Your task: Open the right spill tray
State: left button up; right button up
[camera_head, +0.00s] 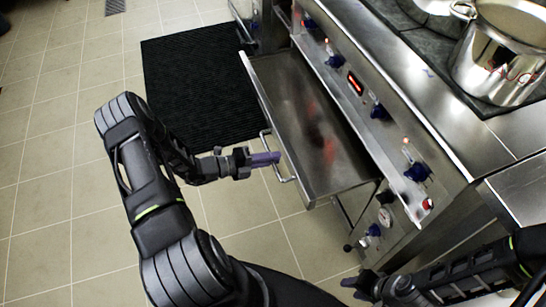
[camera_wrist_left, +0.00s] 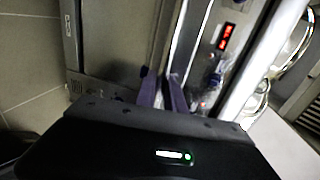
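A stainless steel spill tray (camera_head: 296,100) stands pulled well out from the cooker front in the head view. Its inside is visible and empty apart from reflections. Its bar handle (camera_head: 288,179) is on the outer front edge. My left gripper (camera_head: 268,158) is at this handle, its purple fingers crossing the bar. In the left wrist view the two purple fingers (camera_wrist_left: 162,92) are close together with a narrow gap; the bar between them is hard to make out there. My right gripper (camera_head: 356,289) is low in the head view, below the cooker front, its fingers apart and empty.
The cooker front (camera_head: 385,130) carries blue knobs and a red display (camera_head: 355,83). A steel stockpot (camera_head: 500,60) stands on top. Below the tray's near end are a gauge (camera_head: 384,217) and valves. A black mat (camera_head: 195,85) lies on the tiled floor, which is otherwise clear.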

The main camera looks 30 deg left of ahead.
pick_arm(q)
jog(key=o, duration=0.4)
jog(key=v, duration=0.7)
jog(key=shift+s+a, duration=0.2)
jog(key=shift+s, duration=0.05)
dwell(0.4)
